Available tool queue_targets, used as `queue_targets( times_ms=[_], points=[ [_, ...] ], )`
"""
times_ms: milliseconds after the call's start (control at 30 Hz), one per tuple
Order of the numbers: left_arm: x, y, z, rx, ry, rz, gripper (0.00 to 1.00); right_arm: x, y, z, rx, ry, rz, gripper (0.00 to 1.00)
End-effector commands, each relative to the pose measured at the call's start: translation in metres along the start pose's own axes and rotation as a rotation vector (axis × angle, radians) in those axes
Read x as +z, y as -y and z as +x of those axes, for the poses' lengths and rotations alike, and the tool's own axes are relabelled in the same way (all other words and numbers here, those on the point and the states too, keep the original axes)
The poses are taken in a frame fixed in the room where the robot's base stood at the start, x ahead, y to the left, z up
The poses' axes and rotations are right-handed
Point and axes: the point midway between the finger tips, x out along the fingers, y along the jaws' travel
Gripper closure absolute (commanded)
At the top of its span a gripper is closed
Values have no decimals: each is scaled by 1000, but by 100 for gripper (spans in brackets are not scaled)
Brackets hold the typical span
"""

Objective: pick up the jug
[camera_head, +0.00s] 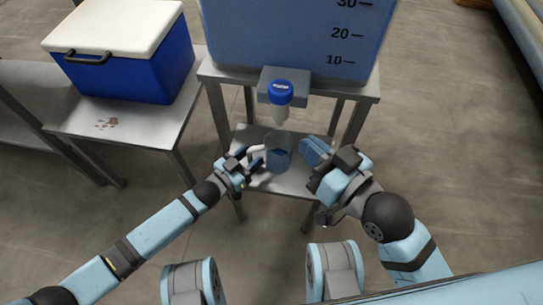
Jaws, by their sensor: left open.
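The jug (278,153) is a clear, bluish vessel standing upright on the low shelf of the stand, below the tank's outlet. My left gripper (257,158) is at the jug's left side, with its pale fingers open. I cannot tell whether they touch the jug or go around a handle. My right gripper (317,152) is to the right of the jug, with a gap between them. Its fingers are seen edge-on, so its opening does not show clearly.
A large blue tank (290,40) with level marks stands on the metal stand (357,88). A blue-capped conical part (280,93) hangs in front, above the jug. A blue cooler (130,65) with a white lid sits on a side table (150,125). Floor in front is open.

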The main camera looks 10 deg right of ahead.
Motion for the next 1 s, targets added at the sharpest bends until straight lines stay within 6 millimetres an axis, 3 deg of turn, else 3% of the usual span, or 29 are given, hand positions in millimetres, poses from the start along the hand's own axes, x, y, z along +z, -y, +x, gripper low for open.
queue_targets(
  times_ms=[133, 333, 1000],
  points=[
    [0, 0, 0, 0, 0, 0, 54, -1, 0, 0, 0, -1, 0, 100],
    [0, 0, 0, 0, 0, 0, 100, -1, 0, 0, 0, -1, 0, 100],
    [-4, 2, -3, -5, -1, -1, 100, -11, 1, -1, 3, -28, -3, 100]
  ],
)
